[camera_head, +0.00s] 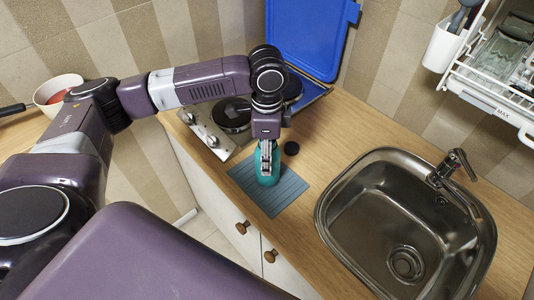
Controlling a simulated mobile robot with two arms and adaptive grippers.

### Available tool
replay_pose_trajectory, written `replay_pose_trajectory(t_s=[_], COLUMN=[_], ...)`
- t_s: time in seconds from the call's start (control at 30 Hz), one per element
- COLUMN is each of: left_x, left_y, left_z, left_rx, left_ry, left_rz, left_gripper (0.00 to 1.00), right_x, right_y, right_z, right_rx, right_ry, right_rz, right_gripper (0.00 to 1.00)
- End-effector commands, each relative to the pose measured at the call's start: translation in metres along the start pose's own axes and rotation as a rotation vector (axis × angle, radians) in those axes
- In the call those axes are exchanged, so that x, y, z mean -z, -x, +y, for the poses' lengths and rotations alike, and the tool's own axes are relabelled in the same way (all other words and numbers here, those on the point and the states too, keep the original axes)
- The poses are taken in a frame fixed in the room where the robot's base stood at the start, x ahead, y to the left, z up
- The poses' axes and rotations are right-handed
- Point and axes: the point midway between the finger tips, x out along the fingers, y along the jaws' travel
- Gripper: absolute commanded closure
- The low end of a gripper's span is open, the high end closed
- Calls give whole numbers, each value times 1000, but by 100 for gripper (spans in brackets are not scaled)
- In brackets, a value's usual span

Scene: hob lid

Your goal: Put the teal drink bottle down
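The teal drink bottle (268,180) is over the ribbed blue-grey mat (285,195) on the wooden counter and looks upright. My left gripper (266,163) points down at the bottle and appears shut on its upper part. The gripper hides the bottle's top and some of its side. I cannot tell for sure whether the bottle's base touches the mat. My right gripper is not in view.
A steel hob (208,134) with its blue lid (308,35) raised stands behind the mat. A small black round thing (291,148) lies near the mat. A sink (400,225) with a tap (452,170) is to the right. A dish rack (500,75) hangs above.

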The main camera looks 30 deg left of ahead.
Motion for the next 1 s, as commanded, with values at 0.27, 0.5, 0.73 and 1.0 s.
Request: replay_pose_trajectory(t_s=[0.27,0.5,0.73,1.0], left_x=[0,0,0,1], left_y=[-3,-6,-6,7], left_z=[-1,0,0,-1], left_rx=[2,1,1,4], left_ry=[0,0,0,-1], left_rz=[1,0,0,3], left_gripper=[85,42,36,36], right_x=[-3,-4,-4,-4], right_y=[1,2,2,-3], right_z=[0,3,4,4], right_rx=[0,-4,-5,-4], right_ry=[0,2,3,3], right_rz=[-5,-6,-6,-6], right_gripper=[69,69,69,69])
